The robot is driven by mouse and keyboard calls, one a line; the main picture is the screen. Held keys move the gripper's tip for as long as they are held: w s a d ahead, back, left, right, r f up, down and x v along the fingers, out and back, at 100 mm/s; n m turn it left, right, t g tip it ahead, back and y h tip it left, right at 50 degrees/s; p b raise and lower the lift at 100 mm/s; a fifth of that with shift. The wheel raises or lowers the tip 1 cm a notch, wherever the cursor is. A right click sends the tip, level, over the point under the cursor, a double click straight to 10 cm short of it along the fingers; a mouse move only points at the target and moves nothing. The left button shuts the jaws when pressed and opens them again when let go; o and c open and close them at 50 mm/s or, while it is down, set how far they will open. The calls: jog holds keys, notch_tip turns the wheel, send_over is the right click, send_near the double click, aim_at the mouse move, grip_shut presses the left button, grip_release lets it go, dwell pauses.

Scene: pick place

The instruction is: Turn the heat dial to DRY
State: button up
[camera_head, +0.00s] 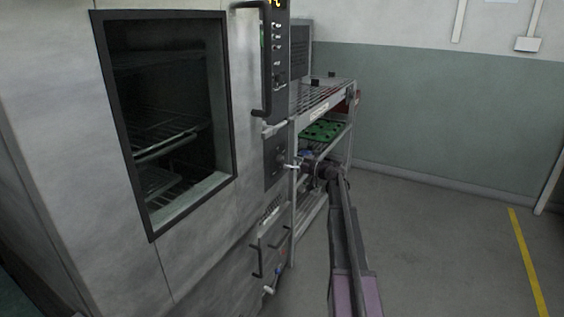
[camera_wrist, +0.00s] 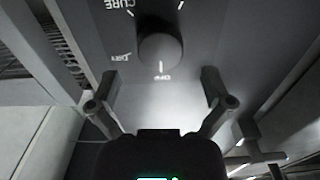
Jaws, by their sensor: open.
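The heat dial (camera_wrist: 160,52) is a round dark knob on a grey panel in the upper middle of the wrist view. White tick marks and lettering surround it. In the head view my gripper (camera_head: 296,167) is at the dark control panel (camera_head: 274,160).
The large grey oven (camera_head: 190,245) has a dark window with racks inside. A vertical handle (camera_head: 265,60) stands out above the control panel. A metal rack (camera_head: 345,100) with a green tray (camera_head: 325,130) stands close behind my gripper. Floor at right is clear.

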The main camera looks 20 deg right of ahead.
aim_at(283, 160)
jog(key=shift+x, duration=1.75)
jog(key=c, duration=1.1)
